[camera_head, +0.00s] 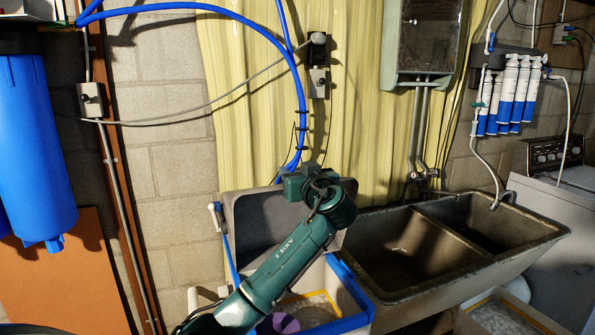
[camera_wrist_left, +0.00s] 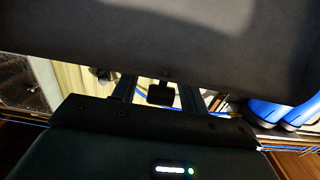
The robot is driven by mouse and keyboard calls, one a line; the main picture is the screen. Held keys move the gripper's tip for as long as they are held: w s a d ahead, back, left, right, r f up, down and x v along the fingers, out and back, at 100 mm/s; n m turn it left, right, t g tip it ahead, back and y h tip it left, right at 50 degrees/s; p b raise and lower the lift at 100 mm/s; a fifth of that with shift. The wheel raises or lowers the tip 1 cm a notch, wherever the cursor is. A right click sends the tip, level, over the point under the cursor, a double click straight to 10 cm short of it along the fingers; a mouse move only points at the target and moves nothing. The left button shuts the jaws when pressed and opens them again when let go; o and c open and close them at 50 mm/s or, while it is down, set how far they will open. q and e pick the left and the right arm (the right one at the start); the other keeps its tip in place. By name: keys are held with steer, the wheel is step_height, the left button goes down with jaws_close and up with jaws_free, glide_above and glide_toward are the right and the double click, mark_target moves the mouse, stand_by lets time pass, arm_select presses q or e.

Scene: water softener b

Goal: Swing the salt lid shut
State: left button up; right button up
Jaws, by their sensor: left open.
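The grey salt lid (camera_head: 262,232) stands raised and tilted back at the rear of the blue-rimmed softener tank (camera_head: 352,290) in the head view. The tank's opening shows, with pale salt (camera_head: 318,310) and a purple round part (camera_head: 279,323) inside. My green left arm crosses in front of the lid, with its wrist at the lid's upper edge. A broad grey surface, apparently the lid (camera_wrist_left: 180,35), fills the top of the left wrist view. My left gripper (camera_wrist_left: 160,92) is open close to it; whether it touches cannot be told. My right gripper is not in view.
A brown double sink (camera_head: 400,250) stands right of the tank. A blue hose (camera_head: 303,95) arches down behind the lid. A blue filter housing (camera_head: 35,150) hangs at left, and a white pipe (camera_head: 192,300) stands left of the tank.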

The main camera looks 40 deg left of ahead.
arm_select(q)
steer(key=shift+c, duration=0.3)
jaws_close()
stand_by(0.3)
